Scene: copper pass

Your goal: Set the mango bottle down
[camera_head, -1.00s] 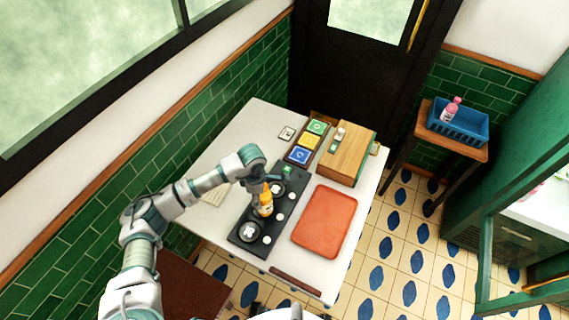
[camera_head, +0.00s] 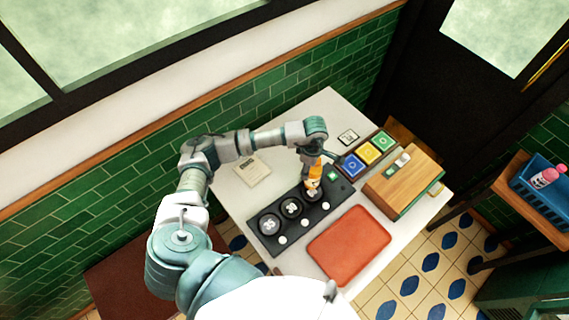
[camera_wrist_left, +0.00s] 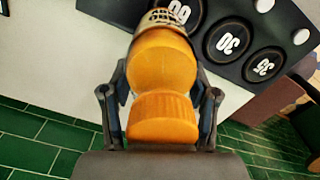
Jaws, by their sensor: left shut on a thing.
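The mango bottle (camera_head: 314,182) is orange with a pale label. My left gripper (camera_head: 315,161) is shut on its upper part. In the left wrist view the bottle (camera_wrist_left: 163,75) lies between the two fingers (camera_wrist_left: 160,110), its orange cap toward me. In the head view it stands about upright at the far-right round spot of the black panel (camera_head: 281,226). I cannot tell whether its base touches the panel. My right gripper is not in view.
An orange-red tray (camera_head: 349,246) lies right of the panel. Coloured tiles (camera_head: 368,154) and a wooden box (camera_head: 403,180) stand behind. A notepad (camera_head: 252,170) lies at left. A blue basket (camera_head: 540,188) with a pink bottle (camera_head: 547,177) is far right.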

